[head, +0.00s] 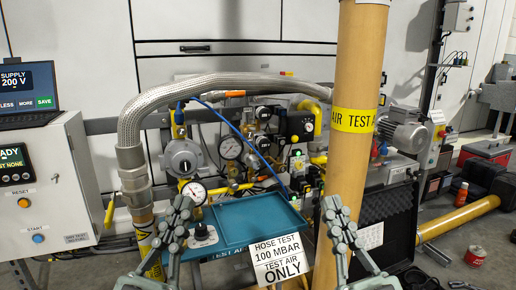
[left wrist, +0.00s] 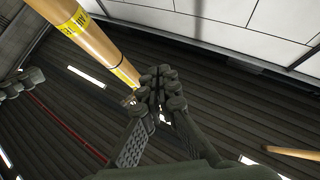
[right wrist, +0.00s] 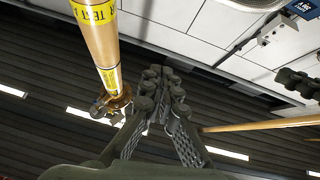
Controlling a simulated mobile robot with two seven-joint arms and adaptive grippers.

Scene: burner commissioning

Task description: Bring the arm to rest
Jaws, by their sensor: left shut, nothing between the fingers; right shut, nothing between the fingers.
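My left gripper (head: 183,212) stands upright in front of the teal tray, its fingers shut with nothing between them. It also shows in the left wrist view (left wrist: 160,84), pointing up toward the ceiling. My right gripper (head: 333,208) stands upright in front of the yellow vertical pipe, its fingers shut and empty. The right wrist view shows its closed fingertips (right wrist: 163,80) against the ceiling and wall. Both grippers appear at about the same height.
A teal tray (head: 236,235) with a hose test sign (head: 279,260) lies between the grippers. The yellow pipe (head: 352,90) rises near my right gripper. A braided hose (head: 215,84) arches over gauges and valves behind. A control cabinet (head: 50,190) stands left, an open black case (head: 388,220) right.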

